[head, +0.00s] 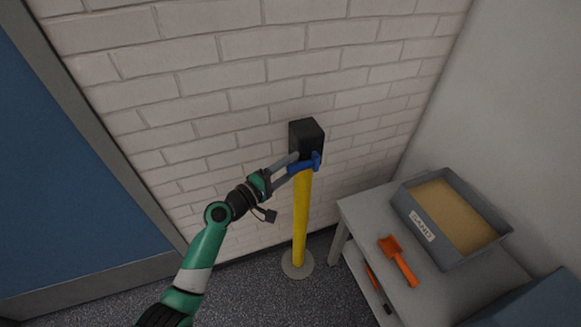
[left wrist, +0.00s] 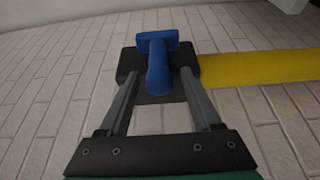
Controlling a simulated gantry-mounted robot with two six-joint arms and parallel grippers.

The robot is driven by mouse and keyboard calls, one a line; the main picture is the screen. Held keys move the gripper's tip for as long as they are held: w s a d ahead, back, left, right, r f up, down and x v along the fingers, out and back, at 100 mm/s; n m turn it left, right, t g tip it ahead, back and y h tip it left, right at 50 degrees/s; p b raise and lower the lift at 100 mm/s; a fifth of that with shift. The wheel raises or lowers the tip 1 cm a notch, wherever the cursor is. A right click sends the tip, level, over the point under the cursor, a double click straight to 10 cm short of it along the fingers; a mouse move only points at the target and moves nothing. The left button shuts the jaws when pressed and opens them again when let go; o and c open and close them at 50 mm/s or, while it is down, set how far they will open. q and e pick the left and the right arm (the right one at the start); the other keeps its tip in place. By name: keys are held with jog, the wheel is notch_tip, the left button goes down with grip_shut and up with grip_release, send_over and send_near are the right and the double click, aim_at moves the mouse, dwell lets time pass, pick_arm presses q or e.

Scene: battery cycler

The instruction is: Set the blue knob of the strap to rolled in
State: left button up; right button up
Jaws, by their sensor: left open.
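The blue knob (head: 316,161) is T-shaped and sits on the front of a black box (head: 306,137), the strap's housing, at the top of a yellow post (head: 301,220). In the left wrist view the knob (left wrist: 158,70) shows its crossbar at the top and a rounded stem pointing towards my gripper. My left gripper (head: 293,163) is open, with one finger on each side of the stem. In the left wrist view (left wrist: 160,78) gaps show between the stem and both fingers. No strap band is visible. My right gripper is out of view.
A grey table (head: 358,212) stands right of the post, bearing a sand tray (head: 406,203) and an orange scoop (head: 399,261). A white brick wall (head: 215,75) is close behind the box. A blue door-like panel (head: 50,170) is at left. The floor around the post base is clear.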

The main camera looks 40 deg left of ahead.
pick_arm(q)
jog(key=shift+s, duration=0.1)
jog(key=shift+s+r, duration=0.1)
jog(key=shift+s, duration=0.15)
jog(key=s+a+p, duration=0.1)
jog(key=s+p, duration=0.2)
jog(key=s, duration=0.8)
jog(key=shift+a, duration=0.2)
